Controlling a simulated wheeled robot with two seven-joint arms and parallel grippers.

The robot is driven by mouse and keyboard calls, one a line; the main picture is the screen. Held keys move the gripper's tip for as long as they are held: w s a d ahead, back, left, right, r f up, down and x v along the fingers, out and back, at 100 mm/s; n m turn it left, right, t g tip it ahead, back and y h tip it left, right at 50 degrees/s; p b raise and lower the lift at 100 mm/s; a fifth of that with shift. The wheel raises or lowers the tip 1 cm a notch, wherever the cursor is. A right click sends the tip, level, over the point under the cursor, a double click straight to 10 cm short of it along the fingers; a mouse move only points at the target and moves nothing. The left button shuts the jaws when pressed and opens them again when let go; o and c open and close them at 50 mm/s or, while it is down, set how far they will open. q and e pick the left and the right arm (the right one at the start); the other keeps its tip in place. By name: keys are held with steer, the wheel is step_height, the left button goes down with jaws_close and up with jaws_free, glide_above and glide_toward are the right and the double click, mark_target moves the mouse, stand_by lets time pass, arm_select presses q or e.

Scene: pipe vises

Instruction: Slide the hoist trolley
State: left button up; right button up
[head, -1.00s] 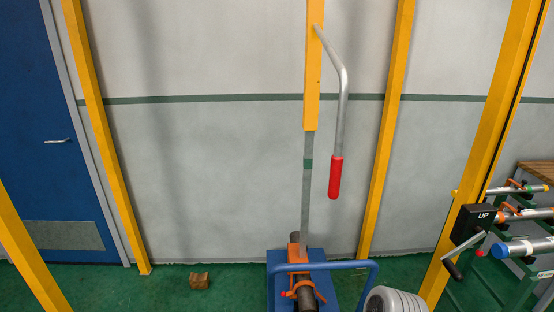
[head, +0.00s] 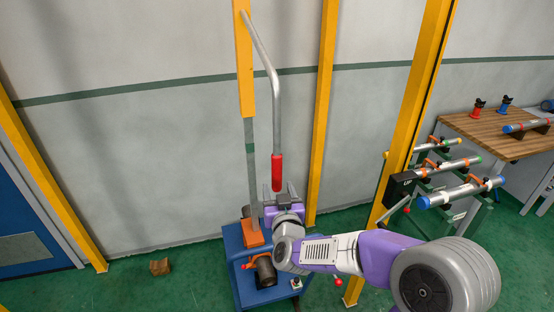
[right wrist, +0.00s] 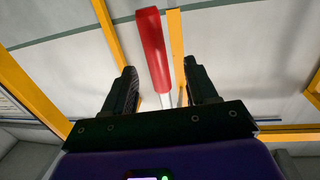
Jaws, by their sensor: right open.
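The hoist trolley's hanging grey bent lever (head: 264,55) ends in a red grip (head: 277,172). My right gripper (head: 279,196) is just below the red grip in the head view. In the right wrist view, the red grip (right wrist: 153,50) lies in the gap between the two open dark fingers of my right gripper (right wrist: 160,90), with no finger visibly touching it. My left gripper is not in view.
A blue cart (head: 243,287) stands below, partly hidden by my right arm. Yellow posts (head: 322,110) stand around it. A pipe rack (head: 440,175) and a wooden table (head: 490,130) are at the right. A brown block (head: 159,267) lies on the green floor.

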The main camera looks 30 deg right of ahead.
mark_target(277, 173)
steer(key=shift+w+d+r+h, duration=0.15)
steer(key=shift+w+d+r, duration=0.1)
steer(key=shift+r, duration=0.2)
steer(key=shift+w+d+r+h, duration=0.15)
steer(key=shift+d+r, duration=0.1)
steer(key=shift+r, duration=0.2)
steer(key=x, duration=0.6)
steer(key=shift+w+p, duration=0.25)
steer(key=shift+p, duration=0.15)
jaws_close()
